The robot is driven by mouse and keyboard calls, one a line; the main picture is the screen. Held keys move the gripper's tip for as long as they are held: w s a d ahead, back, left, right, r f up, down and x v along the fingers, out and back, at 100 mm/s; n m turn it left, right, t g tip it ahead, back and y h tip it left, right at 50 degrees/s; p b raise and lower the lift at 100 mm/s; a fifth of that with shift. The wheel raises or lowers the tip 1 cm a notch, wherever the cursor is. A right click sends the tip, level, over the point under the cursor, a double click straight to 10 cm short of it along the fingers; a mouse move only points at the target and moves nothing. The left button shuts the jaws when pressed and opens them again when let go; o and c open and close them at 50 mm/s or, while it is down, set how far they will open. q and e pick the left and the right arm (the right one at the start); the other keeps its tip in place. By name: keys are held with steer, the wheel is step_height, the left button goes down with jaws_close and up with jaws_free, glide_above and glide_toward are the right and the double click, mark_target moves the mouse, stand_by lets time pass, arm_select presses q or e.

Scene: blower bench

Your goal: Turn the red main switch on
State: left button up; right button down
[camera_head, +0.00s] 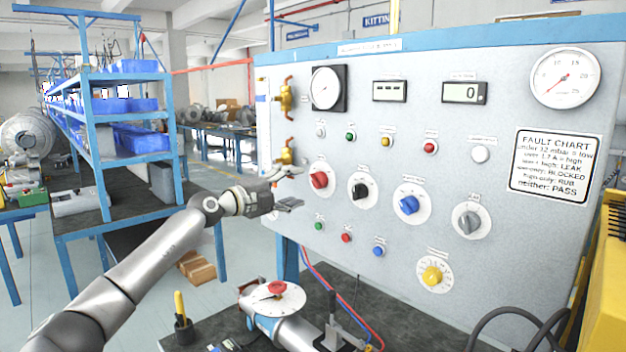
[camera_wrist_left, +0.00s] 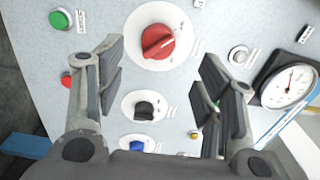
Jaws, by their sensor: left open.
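The red main switch (camera_head: 319,180) is a red rotary knob on a white round plate, on the left part of the grey panel. In the left wrist view the red knob (camera_wrist_left: 157,41) sits ahead of the fingertips, between their lines, with its grip bar tilted. My left gripper (camera_head: 288,190) is open and empty, just left of the red knob in the head view. In the wrist view its two fingers (camera_wrist_left: 160,78) stand wide apart. I see no contact with the knob. My right gripper is out of view.
On the panel (camera_head: 300,230), a black knob (camera_head: 359,191), a blue knob (camera_head: 408,205) and a grey knob (camera_head: 467,221) lie to the right. Brass valves (camera_head: 286,98) stand at its left edge. A blower with a red-centred disc (camera_head: 285,298) is on the bench below.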

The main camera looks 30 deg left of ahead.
mark_target(313, 182)
arm_select(q)
steer(key=p+x, duration=0.1)
steer(key=x, duration=0.4)
steer(key=shift+w+d, duration=0.15)
steer(key=shift+w, duration=0.05)
steer(key=shift+w+d, duration=0.15)
steer(key=shift+w, duration=0.45)
steer(key=shift+w+d+f, duration=0.1)
steer(key=shift+w+d, duration=0.05)
steer(key=shift+w, duration=0.15)
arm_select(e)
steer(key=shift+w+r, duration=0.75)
arm_select(q)
steer(key=shift+c, duration=0.2)
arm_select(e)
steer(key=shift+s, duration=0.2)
arm_select(q)
steer(key=c, duration=1)
